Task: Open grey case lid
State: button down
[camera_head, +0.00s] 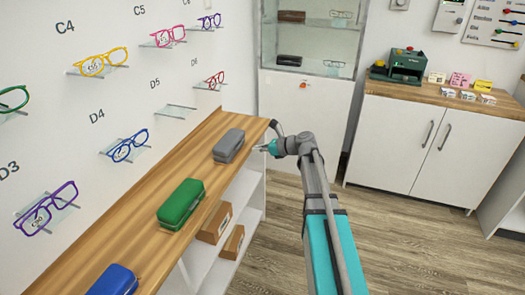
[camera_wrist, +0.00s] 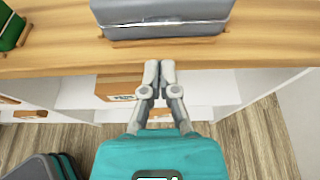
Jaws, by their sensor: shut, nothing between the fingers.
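The grey case (camera_head: 229,146) lies on the wooden shelf top, with its lid looking shut. In the wrist view the grey case (camera_wrist: 162,18) is at the top, cut off by the frame edge, with a bright seam along its front. My gripper (camera_wrist: 159,64) is shut and empty, at the front edge of the shelf and apart from the case. In the head view my gripper (camera_head: 261,148) is just right of the case, partly hidden by my own wrist.
A green case (camera_head: 181,204) and a blue case (camera_head: 113,281) lie nearer on the same wooden shelf top (camera_head: 150,255). Cardboard boxes (camera_head: 214,224) stand on the shelf below. Glasses hang on the left wall. A glass cabinet (camera_head: 310,40) stands behind. The floor to the right is clear.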

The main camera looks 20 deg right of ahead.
aim_at(237, 150)
jog(key=shift+b+x, duration=0.85)
jog(key=shift+x, duration=2.25)
jog(key=shift+a, duration=0.15)
